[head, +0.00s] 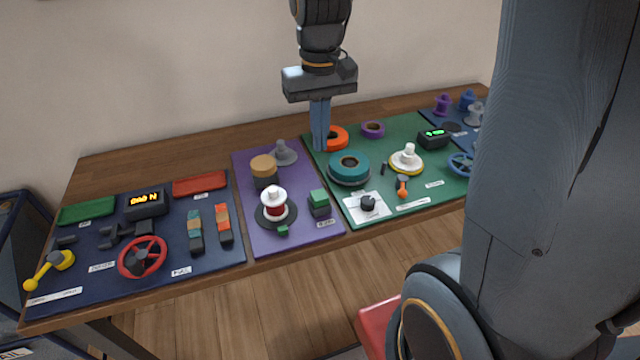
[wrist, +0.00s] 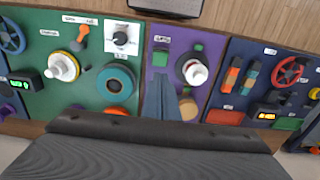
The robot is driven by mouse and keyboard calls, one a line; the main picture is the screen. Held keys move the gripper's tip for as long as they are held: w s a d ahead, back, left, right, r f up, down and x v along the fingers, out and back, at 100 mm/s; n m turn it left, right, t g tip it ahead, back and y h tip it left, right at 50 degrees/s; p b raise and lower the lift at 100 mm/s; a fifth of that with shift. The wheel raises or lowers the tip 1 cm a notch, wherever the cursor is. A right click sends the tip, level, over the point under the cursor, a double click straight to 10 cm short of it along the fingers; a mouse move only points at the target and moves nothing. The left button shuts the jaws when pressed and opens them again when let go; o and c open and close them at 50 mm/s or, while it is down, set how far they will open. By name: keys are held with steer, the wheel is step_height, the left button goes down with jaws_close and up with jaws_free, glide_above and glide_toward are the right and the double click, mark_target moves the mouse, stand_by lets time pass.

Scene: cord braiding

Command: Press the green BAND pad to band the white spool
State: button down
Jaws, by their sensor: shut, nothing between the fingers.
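A green block (head: 318,197) on a dark base, probably the BAND pad, stands at the right of the purple mat; its label is too small to read surely. It also shows in the wrist view (wrist: 160,57). A white spool (head: 273,194) with red cord stands upright on a black disc beside it, and shows in the wrist view (wrist: 197,75). Another white spool (head: 407,155) stands on a yellow-rimmed disc on the green mat. My gripper (head: 319,148) is shut and empty, above the bench behind the green block; in the wrist view its fingers (wrist: 160,82) point toward the block.
A tan-topped cylinder (head: 263,168) and a grey cone (head: 283,152) stand behind the spool. A teal ring (head: 349,166) and an orange ring (head: 336,137) lie to the right. A red handwheel (head: 142,257) is on the blue mat at left.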

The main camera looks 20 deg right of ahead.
mark_target(320, 196)
step_height(320, 196, down, 14)
steer(key=p, duration=0.2)
steer(key=shift+r+p, duration=0.25)
steer(key=shift+p, duration=0.15)
steer(key=shift+f, duration=0.1)
steer(key=shift+f+b, duration=0.35)
steer(key=shift+f, duration=0.6)
steer(key=shift+r, duration=0.15)
steer(key=shift+r+p, duration=0.25)
steer(key=shift+p, duration=0.1)
step_height(320, 196, up, 13)
steer(key=shift+r, duration=0.2)
